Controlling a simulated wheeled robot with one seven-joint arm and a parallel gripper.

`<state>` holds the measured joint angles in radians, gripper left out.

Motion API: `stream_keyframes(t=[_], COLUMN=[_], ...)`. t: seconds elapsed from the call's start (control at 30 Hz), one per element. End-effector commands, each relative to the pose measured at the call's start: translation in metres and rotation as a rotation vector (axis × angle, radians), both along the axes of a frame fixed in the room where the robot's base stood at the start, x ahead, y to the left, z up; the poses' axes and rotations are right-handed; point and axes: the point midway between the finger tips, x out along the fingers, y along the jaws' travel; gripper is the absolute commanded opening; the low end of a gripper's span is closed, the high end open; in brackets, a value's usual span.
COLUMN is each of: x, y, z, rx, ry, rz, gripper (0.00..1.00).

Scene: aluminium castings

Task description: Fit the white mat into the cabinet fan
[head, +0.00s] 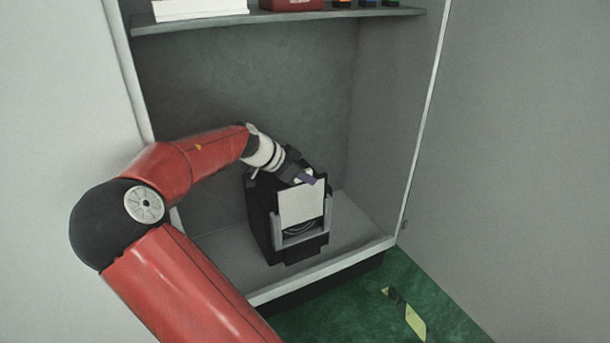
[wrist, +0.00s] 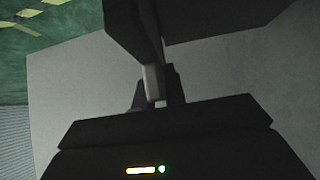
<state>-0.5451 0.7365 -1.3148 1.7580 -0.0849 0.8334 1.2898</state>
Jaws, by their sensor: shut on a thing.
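The white mat (head: 302,201) is a flat square panel in the head view, upright against the front of the cabinet fan. The cabinet fan (head: 259,219) is a black box on the cabinet floor, with a grey U-shaped frame (head: 276,231) on its front face. The mat covers the upper part of that front, and its lower edge is between the frame's side rails; how deep it sits I cannot tell. My gripper (head: 308,179) is shut on the mat's top edge. In the wrist view the fingers (wrist: 152,90) show dark and close together, and the mat is hard to make out.
The fan stands on the light cabinet floor (head: 220,249) below a shelf (head: 290,20). On the shelf are a white box (head: 199,8), a red case (head: 291,4) and small coloured items. The cabinet floor right of the fan is clear. A green floor (head: 370,310) lies in front.

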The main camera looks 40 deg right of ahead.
Motion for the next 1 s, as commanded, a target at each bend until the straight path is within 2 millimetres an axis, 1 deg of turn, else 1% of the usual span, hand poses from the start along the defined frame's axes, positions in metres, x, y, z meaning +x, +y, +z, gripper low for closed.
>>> stream_keyframes(t=[1.0], x=[0.0], y=[0.0], z=[-0.027], rx=[0.0], ry=[0.0], rz=[0.0], gripper=[0.0])
